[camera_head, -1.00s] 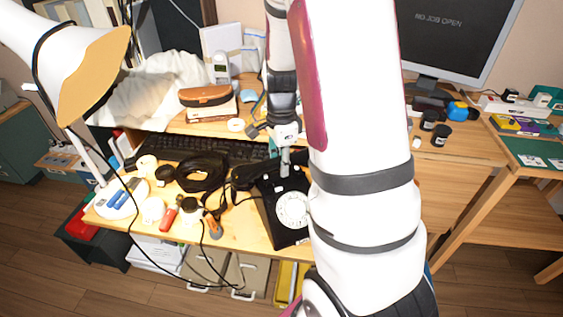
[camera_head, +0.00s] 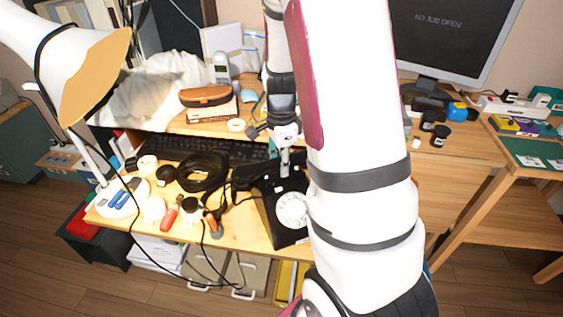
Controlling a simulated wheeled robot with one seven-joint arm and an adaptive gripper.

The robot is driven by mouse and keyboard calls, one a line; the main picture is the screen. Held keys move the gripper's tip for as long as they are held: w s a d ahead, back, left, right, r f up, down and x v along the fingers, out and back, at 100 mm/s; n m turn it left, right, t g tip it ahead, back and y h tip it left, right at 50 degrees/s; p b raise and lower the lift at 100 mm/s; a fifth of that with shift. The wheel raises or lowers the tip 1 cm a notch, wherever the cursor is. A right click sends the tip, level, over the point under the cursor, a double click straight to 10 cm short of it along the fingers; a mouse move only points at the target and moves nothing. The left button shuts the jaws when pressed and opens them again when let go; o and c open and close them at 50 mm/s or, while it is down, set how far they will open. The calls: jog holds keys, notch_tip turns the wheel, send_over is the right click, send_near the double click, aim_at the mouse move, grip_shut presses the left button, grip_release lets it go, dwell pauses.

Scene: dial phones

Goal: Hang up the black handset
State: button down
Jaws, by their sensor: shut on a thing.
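The black dial phone (camera_head: 285,222) stands on the front of the wooden desk, its white dial facing forward. My arm covers its right side. The black handset (camera_head: 243,175) lies across the top of the phone, its left end reaching out past the body. My gripper (camera_head: 284,165) points down over the phone's top and is shut on the handset. The right part of the handset is hidden behind my arm. I cannot tell whether the handset rests in the cradle or is a little above it.
A coil of black cable (camera_head: 203,172) lies left of the phone, with a keyboard (camera_head: 195,149) behind it. A red-handled tool (camera_head: 171,214) and several small items lie at the front left. A white lamp (camera_head: 75,50) overhangs the left side.

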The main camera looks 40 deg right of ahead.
jog(key=shift+f+b, duration=0.75)
jog(key=shift+f, duration=0.35)
dwell(0.3)
jog(key=c, duration=1.2)
grip_release()
jog(key=shift+r, duration=0.1)
notch_tip(320, 180, up, 12)
jog(key=shift+f, duration=0.1)
